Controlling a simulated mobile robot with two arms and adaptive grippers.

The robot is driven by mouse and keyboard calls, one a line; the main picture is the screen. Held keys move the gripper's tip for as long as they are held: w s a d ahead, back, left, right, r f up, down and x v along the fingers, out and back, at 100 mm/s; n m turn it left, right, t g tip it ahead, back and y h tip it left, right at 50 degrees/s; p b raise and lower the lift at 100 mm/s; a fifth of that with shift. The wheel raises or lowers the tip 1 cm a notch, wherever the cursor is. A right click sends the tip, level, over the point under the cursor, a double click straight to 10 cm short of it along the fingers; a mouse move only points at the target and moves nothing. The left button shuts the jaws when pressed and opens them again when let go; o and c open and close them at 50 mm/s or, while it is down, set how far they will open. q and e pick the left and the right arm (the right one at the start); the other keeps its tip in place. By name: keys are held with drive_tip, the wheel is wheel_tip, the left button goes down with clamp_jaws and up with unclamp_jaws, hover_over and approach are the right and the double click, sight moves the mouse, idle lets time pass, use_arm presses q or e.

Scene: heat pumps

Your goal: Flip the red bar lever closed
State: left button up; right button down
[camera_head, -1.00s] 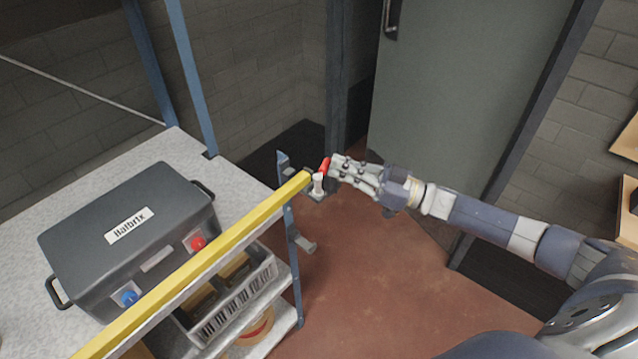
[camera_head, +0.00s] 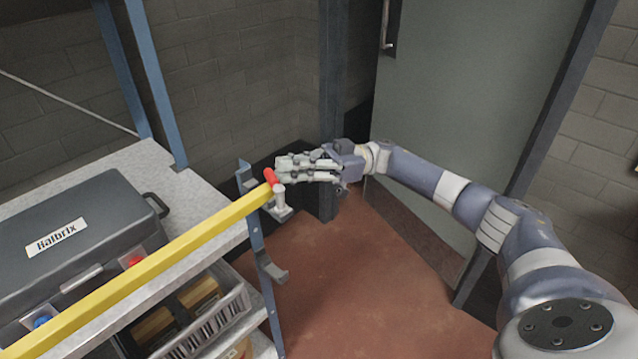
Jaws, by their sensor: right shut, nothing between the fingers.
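The red lever (camera_head: 269,176) is a short red handle at the far end of the yellow bar (camera_head: 150,268), beside a pale upright pin (camera_head: 279,196). The bar runs diagonally across the front of the shelf. My right gripper (camera_head: 279,172) is shut and empty, its fingertips at the right side of the red lever. I cannot tell whether they touch it. My left gripper is not in view.
A dark grey case (camera_head: 80,240) labelled Halbrix sits on the shelf top (camera_head: 165,165). A crate (camera_head: 215,328) stands on the shelf below. A hooked bracket (camera_head: 273,270) sticks out from the shelf post. The brown floor (camera_head: 350,270) is clear; a grey door (camera_head: 460,90) stands behind my right arm.

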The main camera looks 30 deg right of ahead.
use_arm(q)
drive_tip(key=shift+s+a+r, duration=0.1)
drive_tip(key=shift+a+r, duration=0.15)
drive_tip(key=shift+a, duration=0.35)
use_arm(e)
drive_tip(key=shift+w+a+r, duration=0.1)
drive_tip(key=shift+w+a, duration=0.1)
drive_tip(key=shift+a, duration=0.25)
drive_tip(key=shift+w+a+r, duration=0.1)
drive_tip(key=shift+w+a, duration=0.1)
drive_tip(key=shift+a, duration=0.25)
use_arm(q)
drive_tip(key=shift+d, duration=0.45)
use_arm(e)
drive_tip(key=shift+f, duration=0.1)
